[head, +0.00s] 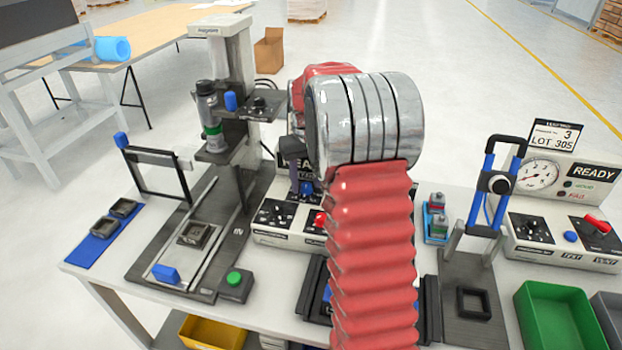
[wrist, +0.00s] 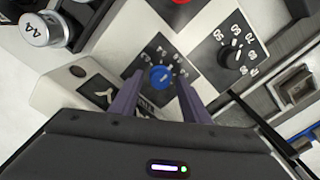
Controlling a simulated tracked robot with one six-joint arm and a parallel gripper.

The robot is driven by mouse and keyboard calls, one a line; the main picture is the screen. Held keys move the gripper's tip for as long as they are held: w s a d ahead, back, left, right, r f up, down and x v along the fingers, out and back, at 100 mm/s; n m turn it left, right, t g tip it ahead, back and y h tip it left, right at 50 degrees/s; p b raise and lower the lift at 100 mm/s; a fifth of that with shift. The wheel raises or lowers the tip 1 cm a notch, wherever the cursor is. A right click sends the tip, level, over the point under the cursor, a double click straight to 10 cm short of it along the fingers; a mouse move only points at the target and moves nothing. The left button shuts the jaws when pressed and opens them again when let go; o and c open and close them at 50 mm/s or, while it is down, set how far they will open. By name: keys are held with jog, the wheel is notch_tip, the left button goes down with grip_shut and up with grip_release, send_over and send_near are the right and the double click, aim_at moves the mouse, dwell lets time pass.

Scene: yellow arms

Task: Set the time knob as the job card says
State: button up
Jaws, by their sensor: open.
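A blue knob (wrist: 162,78) sits on a black dial plate with small white numbers around it, on a light control box. It also shows in the head view (head: 306,188), partly hidden by my arm. Its exact setting is too small to read. My gripper (wrist: 160,84) is open, with its two dark purple fingers on either side of the blue knob; I cannot tell whether they touch it. A second, black knob (wrist: 234,56) has a scale with larger numbers to the right. No label naming the time knob is readable. A card (head: 554,136) at the right reads 3, LOT 305.
A press stand (head: 225,90) rises left of the control box (head: 275,238). A tester (head: 570,225) with a gauge and a READY display stands at the right. A blue-handled clamp fixture (head: 487,190) and green bin (head: 555,320) are near it. My arm hides the table's middle.

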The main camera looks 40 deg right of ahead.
aim_at(306, 184)
jog(key=shift+r, duration=0.1)
notch_tip(306, 184, up, 14)
jog(key=shift+f, duration=0.25)
dwell(0.5)
dwell(0.5)
